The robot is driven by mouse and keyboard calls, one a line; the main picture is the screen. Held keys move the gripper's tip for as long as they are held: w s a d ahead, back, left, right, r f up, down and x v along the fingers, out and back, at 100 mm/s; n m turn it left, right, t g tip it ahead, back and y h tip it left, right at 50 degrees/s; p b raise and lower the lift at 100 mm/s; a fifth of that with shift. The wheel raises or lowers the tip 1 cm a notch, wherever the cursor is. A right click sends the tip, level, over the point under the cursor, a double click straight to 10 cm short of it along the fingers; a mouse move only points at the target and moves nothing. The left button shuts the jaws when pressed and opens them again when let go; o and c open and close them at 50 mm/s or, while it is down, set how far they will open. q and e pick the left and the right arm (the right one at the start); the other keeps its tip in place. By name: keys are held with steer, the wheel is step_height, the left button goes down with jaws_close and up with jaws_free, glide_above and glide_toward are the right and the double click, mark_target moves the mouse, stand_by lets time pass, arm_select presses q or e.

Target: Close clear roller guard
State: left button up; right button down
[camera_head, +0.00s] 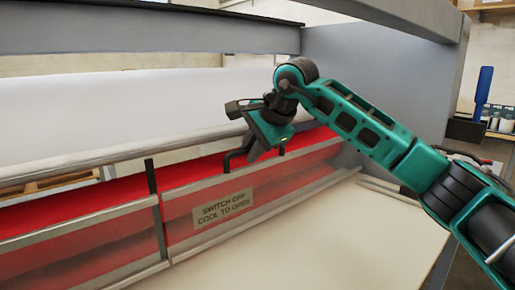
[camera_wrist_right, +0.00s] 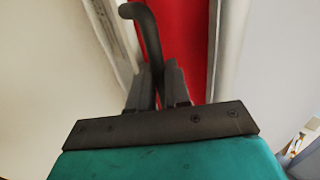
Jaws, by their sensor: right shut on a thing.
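The clear roller guard (camera_head: 290,180) is a framed see-through panel across the front of the laminator, with red showing behind it. It carries a label (camera_head: 223,208) reading "SWITCH OFF" and "COOL TO OPEN". My right gripper (camera_head: 246,152) is at the guard's upper edge, shut on a black bent handle (camera_head: 228,162). In the right wrist view the handle (camera_wrist_right: 148,30) rises from between the fingers (camera_wrist_right: 157,82) and hooks to the left. The fingers partly hide the handle's lower part. I cannot tell whether the guard is fully closed. My left gripper is not in view.
A large white roll (camera_head: 130,110) and a metal bar (camera_head: 120,155) lie behind and above the guard. A grey side wall (camera_head: 385,75) stands at the right. The pale flat table (camera_head: 330,240) in front is clear. A blue-handled item (camera_head: 483,88) is at the far right.

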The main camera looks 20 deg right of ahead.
steer(key=shift+w+a+f+g, duration=0.1)
steer(key=shift+a+f+g, duration=0.1)
steer(key=shift+f+g, duration=0.15)
steer(key=c, duration=1.5)
jaws_free()
steer(key=shift+o, duration=1.3)
steer(key=shift+w+a+f, duration=0.1)
steer(key=shift+w, duration=0.05)
steer(key=shift+r, duration=0.4)
steer(key=v, duration=0.7)
steer(key=shift+r, duration=0.1)
